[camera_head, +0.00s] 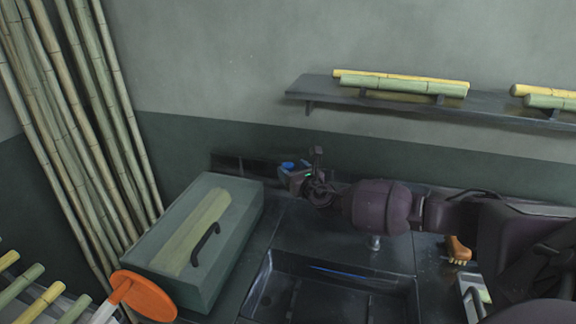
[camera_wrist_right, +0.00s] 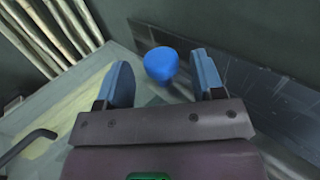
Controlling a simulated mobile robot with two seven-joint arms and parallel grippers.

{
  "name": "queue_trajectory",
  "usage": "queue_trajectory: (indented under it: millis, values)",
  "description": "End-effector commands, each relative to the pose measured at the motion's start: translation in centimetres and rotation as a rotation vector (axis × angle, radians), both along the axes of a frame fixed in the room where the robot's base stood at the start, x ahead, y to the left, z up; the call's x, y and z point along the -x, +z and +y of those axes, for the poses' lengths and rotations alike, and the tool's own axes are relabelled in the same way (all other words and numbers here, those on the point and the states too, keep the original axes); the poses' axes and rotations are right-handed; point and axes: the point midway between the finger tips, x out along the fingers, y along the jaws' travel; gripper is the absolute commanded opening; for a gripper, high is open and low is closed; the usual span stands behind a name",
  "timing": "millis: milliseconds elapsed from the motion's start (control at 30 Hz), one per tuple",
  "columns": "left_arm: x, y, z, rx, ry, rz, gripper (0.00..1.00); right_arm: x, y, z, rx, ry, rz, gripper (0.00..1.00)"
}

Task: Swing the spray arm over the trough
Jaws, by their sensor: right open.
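The trough (camera_head: 335,288) is a dark sunken basin at the bottom middle of the head view. A blue rounded knob (camera_wrist_right: 160,65) shows between and just past my right gripper's fingers in the wrist view. I cannot tell if it belongs to the spray arm, whose pipe I cannot make out. My right gripper (camera_head: 293,171) reaches left across the back of the counter, behind the trough. Its blue fingers are open on either side of the knob, with visible gaps. My own arm hides part of the counter behind the trough. My left gripper is not in view.
A grey-green box (camera_head: 245,215) with a dark handle stands left of the trough, close to my right gripper. An orange disc (camera_head: 150,296) is at front left. A brush (camera_head: 458,250) lies at right. Bamboo poles (camera_head: 75,110) lean at left; a shelf (camera_head: 400,100) holds canes.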

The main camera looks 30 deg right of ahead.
Motion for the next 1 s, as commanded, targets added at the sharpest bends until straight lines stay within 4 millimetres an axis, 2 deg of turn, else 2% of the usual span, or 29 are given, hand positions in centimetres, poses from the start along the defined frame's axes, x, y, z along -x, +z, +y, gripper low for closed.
queue_trajectory:
  millis: [100,300,667,1000]
  values:
    - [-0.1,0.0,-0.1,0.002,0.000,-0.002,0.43,-1.5,0.1,-0.1,0.001,0.000,-0.002,0.62]
    - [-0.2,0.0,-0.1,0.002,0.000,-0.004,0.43,-2.9,0.0,-0.2,-0.001,0.001,-0.001,0.62]
    - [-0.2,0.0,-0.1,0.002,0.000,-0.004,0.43,-3.1,0.0,-0.2,0.000,0.001,0.000,0.62]
    - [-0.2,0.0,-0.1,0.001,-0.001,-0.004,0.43,-3.1,0.0,-0.2,0.000,0.001,0.000,0.10]
